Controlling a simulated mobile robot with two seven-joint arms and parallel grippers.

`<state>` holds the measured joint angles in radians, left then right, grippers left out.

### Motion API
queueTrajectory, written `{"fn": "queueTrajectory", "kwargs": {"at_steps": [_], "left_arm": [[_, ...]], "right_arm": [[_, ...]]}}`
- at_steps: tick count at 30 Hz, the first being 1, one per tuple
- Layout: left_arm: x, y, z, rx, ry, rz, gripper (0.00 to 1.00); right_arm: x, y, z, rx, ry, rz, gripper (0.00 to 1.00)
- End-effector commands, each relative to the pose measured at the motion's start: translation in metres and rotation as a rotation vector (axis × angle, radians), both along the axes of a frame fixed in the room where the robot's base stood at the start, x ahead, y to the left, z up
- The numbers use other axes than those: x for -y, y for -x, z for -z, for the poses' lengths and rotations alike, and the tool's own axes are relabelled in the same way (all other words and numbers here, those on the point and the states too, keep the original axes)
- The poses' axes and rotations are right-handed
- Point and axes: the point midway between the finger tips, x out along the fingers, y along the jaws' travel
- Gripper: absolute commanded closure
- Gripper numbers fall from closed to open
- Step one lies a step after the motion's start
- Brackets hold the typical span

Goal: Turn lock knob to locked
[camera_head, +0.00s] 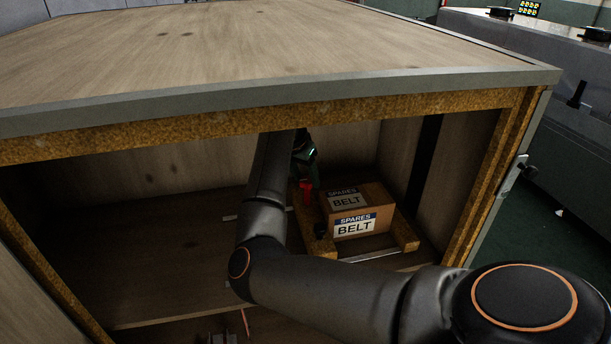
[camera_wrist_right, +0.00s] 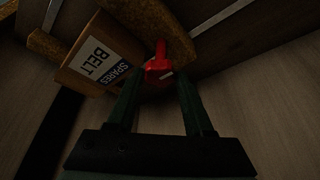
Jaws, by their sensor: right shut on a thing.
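A red knob (camera_head: 306,188) sits inside the open wooden cabinet, just left of a cardboard spares box. In the right wrist view the knob (camera_wrist_right: 157,66) lies between the tips of my two fingers. My right gripper (camera_wrist_right: 158,82) is shut on the red knob. In the head view the right gripper (camera_head: 304,155) is dark and partly hidden under the cabinet's top edge and behind my arm. The knob's lock marking cannot be made out.
The cardboard box (camera_head: 370,206) labelled SPARES BELT stands right beside the knob, between wooden rails (camera_head: 405,232). The cabinet top (camera_head: 250,60) overhangs my arm. The shelf (camera_head: 165,255) left of my arm is largely clear.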

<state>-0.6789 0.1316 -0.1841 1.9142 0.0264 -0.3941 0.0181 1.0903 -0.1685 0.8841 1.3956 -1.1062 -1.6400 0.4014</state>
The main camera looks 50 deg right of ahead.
Motion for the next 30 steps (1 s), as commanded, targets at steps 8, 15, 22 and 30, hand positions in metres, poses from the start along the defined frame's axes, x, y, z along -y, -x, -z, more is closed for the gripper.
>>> {"fn": "queueTrajectory", "kwargs": {"at_steps": [8,15,22,30], "left_arm": [[0.000,0.000,0.000,0.000,0.000,0.000,1.00],[0.000,0.000,0.000,0.000,0.000,0.000,1.00],[0.000,0.000,0.000,0.000,0.000,0.000,1.00],[0.000,0.000,0.004,0.000,0.000,0.000,1.00]], "right_arm": [[0.000,0.000,0.000,0.001,-0.001,0.003,1.00],[0.000,0.000,0.000,0.001,0.000,0.002,0.21],[0.000,0.000,0.000,0.000,0.000,0.001,0.19],[-0.010,0.002,-0.025,0.004,0.001,0.002,0.19]]}}
